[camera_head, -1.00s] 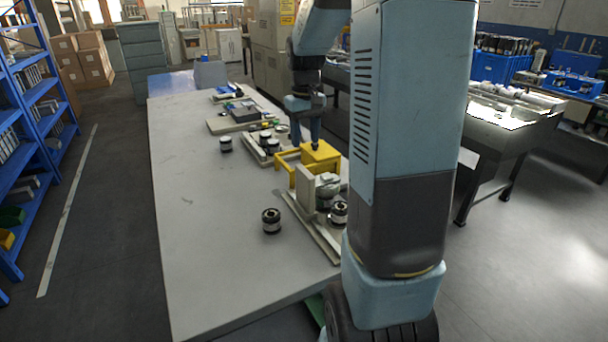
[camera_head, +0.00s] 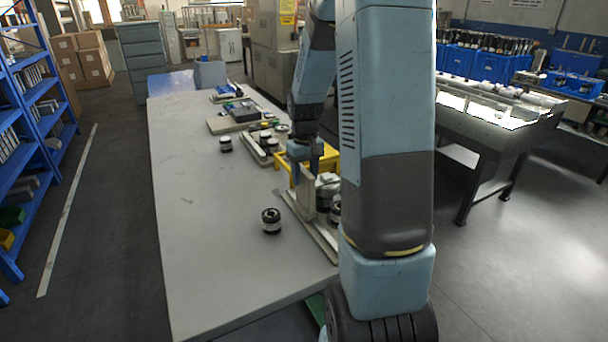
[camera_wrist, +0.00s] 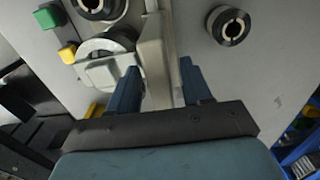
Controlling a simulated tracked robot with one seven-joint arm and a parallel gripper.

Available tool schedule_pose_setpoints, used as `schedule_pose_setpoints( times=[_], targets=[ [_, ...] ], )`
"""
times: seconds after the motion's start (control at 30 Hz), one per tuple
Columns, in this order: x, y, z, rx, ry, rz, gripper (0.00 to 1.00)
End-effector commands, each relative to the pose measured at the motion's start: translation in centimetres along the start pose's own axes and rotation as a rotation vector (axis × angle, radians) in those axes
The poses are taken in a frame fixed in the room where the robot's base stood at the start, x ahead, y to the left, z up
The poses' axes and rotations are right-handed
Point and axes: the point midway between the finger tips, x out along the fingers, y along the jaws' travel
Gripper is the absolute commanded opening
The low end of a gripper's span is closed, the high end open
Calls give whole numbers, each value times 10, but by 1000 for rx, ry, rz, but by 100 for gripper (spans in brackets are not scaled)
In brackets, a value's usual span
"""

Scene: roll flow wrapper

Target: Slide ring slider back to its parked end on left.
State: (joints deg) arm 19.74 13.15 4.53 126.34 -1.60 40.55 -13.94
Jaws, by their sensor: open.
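A beige upright plate (camera_head: 307,193) stands on a long pale rail base (camera_head: 325,236) at the table's right edge. I take it to belong to the ring slider, but cannot be sure. My gripper (camera_head: 305,176) is just behind the plate in the head view and points down. In the wrist view my gripper (camera_wrist: 160,80) has its two blue fingers spread apart. The beige plate (camera_wrist: 152,50) and rail run between the fingertips, closer to the left finger. I cannot tell whether that finger touches it. A round silver part (camera_wrist: 105,48) sits left of the plate.
A loose dark ring roll (camera_head: 271,220) stands on the grey table (camera_head: 200,240); it also shows in the wrist view (camera_wrist: 229,25). A yellow frame (camera_head: 326,158) is close behind the gripper. Green (camera_wrist: 48,17) and yellow (camera_wrist: 67,53) buttons are at left. The table's left half is mostly clear.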

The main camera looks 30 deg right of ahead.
Motion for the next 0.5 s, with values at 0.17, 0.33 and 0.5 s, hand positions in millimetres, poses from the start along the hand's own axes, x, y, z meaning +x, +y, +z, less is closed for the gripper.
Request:
schedule_pose_setpoints(
  times=[0.17,0.33,0.5],
  targets=[
    [0,0,0,0,0,0,49],
    [0,0,0,1,0,0,34],
    [0,0,0,1,0,0,17]
  ],
)
